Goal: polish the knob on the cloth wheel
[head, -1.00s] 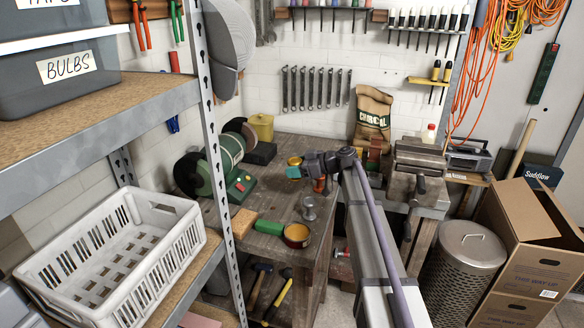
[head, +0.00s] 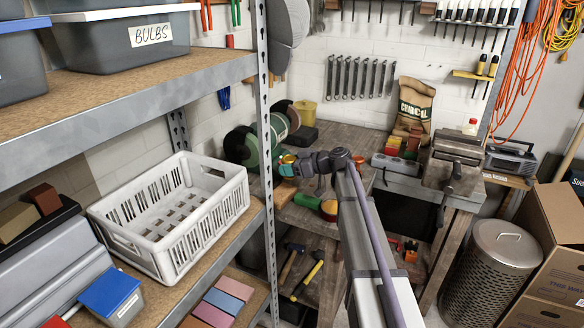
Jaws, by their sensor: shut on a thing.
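A green bench grinder (head: 277,126) stands at the bench's back left. It has a dark wheel (head: 240,146) nearer me and another wheel (head: 286,107) at its far end; I cannot tell surely which is cloth. My gripper (head: 290,164), with teal fingertips, is over the bench just right of the near wheel, and looks apart from it. It is shut on a small, brassy, rounded thing (head: 288,158), apparently the knob, mostly hidden by the fingers. The arm hides part of the bench behind it.
A green block (head: 306,201) and an orange-rimmed tin (head: 329,209) lie on the bench below my gripper. A shelf post (head: 267,200) rises close on the left, beside a white crate (head: 175,250). A vise (head: 455,155) is at right. A yellow tin (head: 306,113) stands behind the grinder.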

